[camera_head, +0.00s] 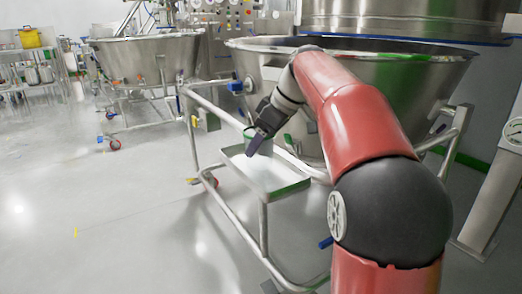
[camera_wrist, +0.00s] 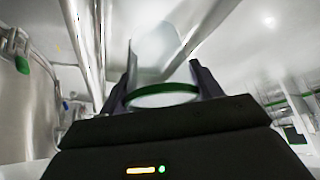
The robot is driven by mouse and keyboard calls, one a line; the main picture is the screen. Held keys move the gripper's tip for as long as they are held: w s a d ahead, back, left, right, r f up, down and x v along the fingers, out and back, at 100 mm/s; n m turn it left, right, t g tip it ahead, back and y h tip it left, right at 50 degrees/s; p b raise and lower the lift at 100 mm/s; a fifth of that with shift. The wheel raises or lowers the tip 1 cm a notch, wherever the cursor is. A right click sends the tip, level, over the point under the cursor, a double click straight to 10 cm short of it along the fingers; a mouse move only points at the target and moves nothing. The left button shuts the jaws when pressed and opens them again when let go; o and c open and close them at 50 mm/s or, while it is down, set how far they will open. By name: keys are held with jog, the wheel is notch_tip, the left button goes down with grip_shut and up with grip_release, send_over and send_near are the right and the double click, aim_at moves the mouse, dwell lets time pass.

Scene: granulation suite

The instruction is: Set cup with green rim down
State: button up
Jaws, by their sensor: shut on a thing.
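The cup with the green rim (camera_wrist: 162,97) is between the two fingers of my gripper (camera_wrist: 165,84) in the wrist view, its round green rim facing the camera. In the head view my gripper (camera_head: 257,143) is shut on the cup above a small metal tray (camera_head: 284,190) with a raised edge. The dark fingers hide most of the cup there. I cannot tell whether the cup's base touches the tray.
The tray is fixed to a tubular metal frame (camera_head: 264,230). A large steel bowl (camera_head: 400,85) stands close behind my arm. Another steel vessel (camera_head: 150,58) is at the back left. A yellow pot (camera_head: 30,38) sits on a far shelf.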

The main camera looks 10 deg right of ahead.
jog(key=shift+f, duration=0.6)
jog(key=o, duration=1)
jog(key=shift+f, duration=0.15)
